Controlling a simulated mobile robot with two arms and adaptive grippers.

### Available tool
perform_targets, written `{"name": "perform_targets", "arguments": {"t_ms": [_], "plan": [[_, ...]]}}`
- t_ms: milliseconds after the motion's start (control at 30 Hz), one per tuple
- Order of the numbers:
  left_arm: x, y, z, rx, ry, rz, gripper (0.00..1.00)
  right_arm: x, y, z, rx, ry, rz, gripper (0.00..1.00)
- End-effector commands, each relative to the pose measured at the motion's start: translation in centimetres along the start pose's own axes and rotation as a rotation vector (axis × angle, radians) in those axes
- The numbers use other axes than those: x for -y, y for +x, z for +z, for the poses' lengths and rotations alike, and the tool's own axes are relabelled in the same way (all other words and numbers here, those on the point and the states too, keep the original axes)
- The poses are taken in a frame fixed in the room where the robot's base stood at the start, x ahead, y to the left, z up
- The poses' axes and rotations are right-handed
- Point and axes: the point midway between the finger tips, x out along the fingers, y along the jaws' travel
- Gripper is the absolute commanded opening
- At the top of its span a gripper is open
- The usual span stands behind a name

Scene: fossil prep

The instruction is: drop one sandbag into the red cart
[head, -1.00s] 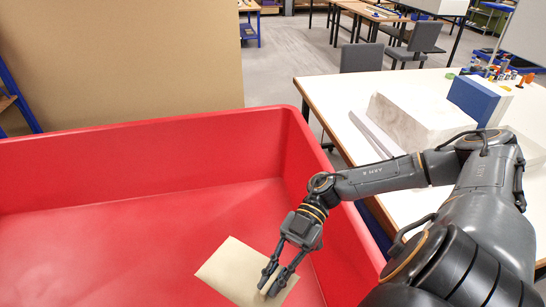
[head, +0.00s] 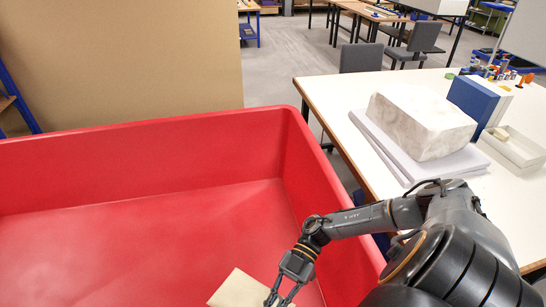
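The red cart (head: 140,160) fills the left and front of the head view, with its inside open and its floor bare where I see it. A flat beige sandbag (head: 238,290) is inside the cart's outline near the bottom edge of the picture, partly cut off. My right gripper (head: 278,299) is at the sandbag's right side, its fingers over or against it. The fingertips are at the picture's edge, so I cannot tell whether they grip it or whether it rests on the cart floor. My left gripper is not in view.
A white table (head: 330,95) stands right of the cart, bearing a pale stone block (head: 422,120) on a slab, a blue box (head: 473,100) and a white open tray (head: 515,147). A brown panel (head: 120,60) rises behind the cart.

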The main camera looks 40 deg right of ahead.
Motion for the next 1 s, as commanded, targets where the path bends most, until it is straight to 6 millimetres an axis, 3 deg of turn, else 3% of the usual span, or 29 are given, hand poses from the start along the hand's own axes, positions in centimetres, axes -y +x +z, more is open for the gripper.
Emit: {"name": "perform_targets", "arguments": {"t_ms": [867,1000], "plan": [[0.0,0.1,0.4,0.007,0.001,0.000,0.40,-0.1,4.0,12.2,-0.007,-0.004,0.003,0.00],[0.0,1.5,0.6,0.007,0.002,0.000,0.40,0.0,4.7,14.7,-0.007,-0.005,0.002,0.00]]}}
